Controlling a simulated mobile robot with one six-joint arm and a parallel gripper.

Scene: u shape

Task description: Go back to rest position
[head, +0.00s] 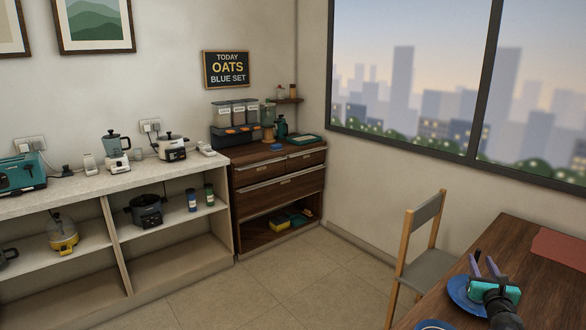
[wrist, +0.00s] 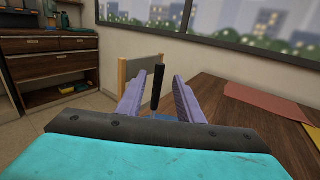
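My gripper (head: 484,264) is at the right of the head view, over the dining table (head: 520,245). Its two purple fingers stand apart, and they also show in the wrist view (wrist: 160,76). A slim black upright piece (wrist: 158,88) shows between the fingers in the wrist view, with a gap on both sides. I cannot tell what it is or whether it stands behind them. A blue plate (head: 460,292) lies on the table beside and partly behind my gripper. A second blue plate (head: 434,325) is cut off by the bottom edge.
A wooden chair (head: 430,255) stands at the table's left side. A reddish mat (head: 560,247) lies on the table. A white shelf counter (head: 110,190) with appliances and a brown drawer cabinet (head: 275,185) line the walls. The floor (head: 300,285) between is clear.

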